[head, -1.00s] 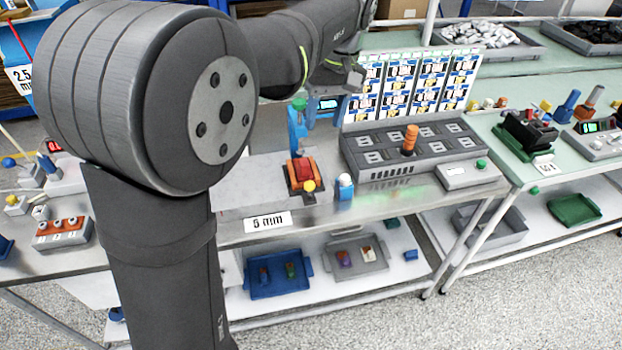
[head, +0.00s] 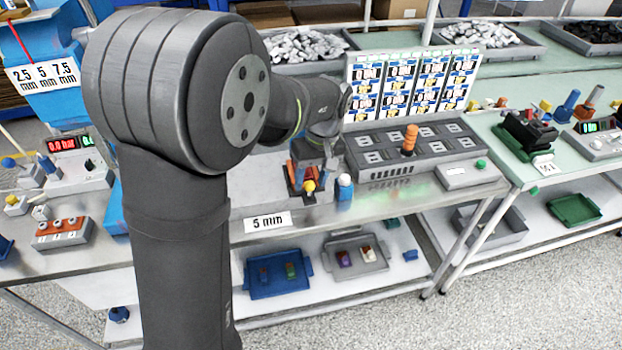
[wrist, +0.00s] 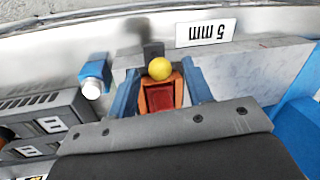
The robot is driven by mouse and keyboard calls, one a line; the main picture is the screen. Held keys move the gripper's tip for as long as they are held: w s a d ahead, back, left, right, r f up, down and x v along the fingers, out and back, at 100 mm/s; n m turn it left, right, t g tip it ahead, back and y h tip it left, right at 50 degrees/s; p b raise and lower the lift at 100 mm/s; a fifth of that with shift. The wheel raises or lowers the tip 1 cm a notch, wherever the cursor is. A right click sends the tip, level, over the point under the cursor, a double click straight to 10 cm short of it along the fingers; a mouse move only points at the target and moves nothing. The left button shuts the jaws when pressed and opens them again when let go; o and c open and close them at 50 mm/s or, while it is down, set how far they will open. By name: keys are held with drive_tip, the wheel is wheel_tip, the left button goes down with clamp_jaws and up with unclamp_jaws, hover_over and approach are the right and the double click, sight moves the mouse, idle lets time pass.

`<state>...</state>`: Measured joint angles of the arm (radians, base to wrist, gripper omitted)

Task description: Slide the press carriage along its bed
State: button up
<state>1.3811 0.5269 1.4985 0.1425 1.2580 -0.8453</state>
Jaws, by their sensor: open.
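An orange block with a red inset and a yellow ball (head: 308,184), which looks like the press carriage, sits at the right part of a pale grey slab, apparently its bed (head: 250,200). In the wrist view the block (wrist: 160,97) lies between the blue fingers of my gripper (wrist: 161,92), with the yellow ball toward the picture's top. My gripper (head: 305,177) is open and low around the block. I cannot tell whether the fingers touch it. The pale bed (wrist: 255,72) stretches to the right in the wrist view. My wrist hides part of the block in the head view.
A white-and-blue cylinder (head: 344,188) stands close right of the block. A grey slotted panel with an orange handle (head: 410,140) is farther right. A "5 mm" label (head: 268,222) is on the bench's front edge. A sign reading 2.5, 5, 7.5 mm (head: 45,75) is at far left.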

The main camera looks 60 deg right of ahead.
drive_tip(key=shift+f, duration=0.35)
clamp_jaws()
drive_tip(key=w+a, duration=1.5)
drive_tip(key=shift+w+a, duration=0.3)
drive_tip(key=shift+w, duration=0.05)
unclamp_jaws()
wheel_tip(320, 180, up, 17)
drive_tip(key=s+d, duration=0.2)
drive_tip(key=shift+d, duration=0.35)
